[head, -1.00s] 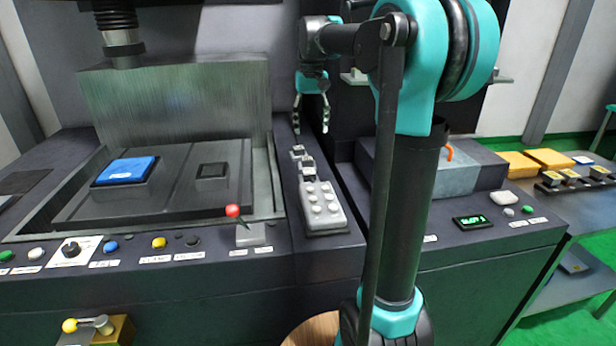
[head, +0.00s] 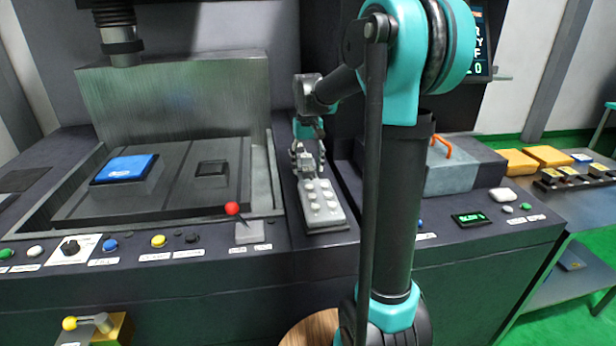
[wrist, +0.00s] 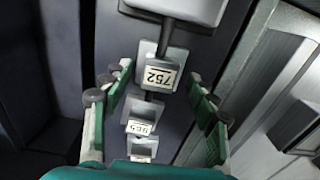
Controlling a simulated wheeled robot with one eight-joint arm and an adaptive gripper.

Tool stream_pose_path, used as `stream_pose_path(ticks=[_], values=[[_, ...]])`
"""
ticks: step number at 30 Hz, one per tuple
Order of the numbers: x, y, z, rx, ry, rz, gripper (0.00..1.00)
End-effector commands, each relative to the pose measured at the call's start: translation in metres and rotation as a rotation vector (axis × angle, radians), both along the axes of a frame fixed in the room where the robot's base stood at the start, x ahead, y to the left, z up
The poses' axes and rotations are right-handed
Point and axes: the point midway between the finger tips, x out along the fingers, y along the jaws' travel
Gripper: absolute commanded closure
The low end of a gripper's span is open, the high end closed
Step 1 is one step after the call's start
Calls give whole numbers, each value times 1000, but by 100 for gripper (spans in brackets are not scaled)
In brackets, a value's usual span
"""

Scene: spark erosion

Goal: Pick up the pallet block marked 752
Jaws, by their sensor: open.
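The pallet block marked 752 (wrist: 160,74) is a small grey piece with a dark stem and a white label. It stands in a row of similar blocks on a dark ledge. My gripper (wrist: 160,82) is open, with one green finger on each side of this block. I cannot tell whether either finger touches it. A second labelled block (wrist: 145,128) sits nearer the wrist, its number hard to read, with another grey block (wrist: 143,149) below it. In the head view my gripper (head: 308,156) is down at the row, partly hiding the blocks.
A grey studded plate (head: 323,205) lies just in front of the row. The machine tank (head: 150,190) with a blue block (head: 126,169) is to the left. A grey box with an orange handle (head: 465,168) stands right. A red-knobbed lever (head: 233,209) stands nearby.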

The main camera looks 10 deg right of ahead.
Motion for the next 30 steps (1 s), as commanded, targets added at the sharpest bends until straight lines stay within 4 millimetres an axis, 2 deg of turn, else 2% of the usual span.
stream_pose_path(ticks=[3, 11, 25, 30], values=[[0, 0, -10, 0, 0, -1, 41], [0, -1, -11, 0, 0, -1, 41], [0, -1, -11, 0, 0, -1, 100], [0, -1, -11, 0, 0, -1, 100]])
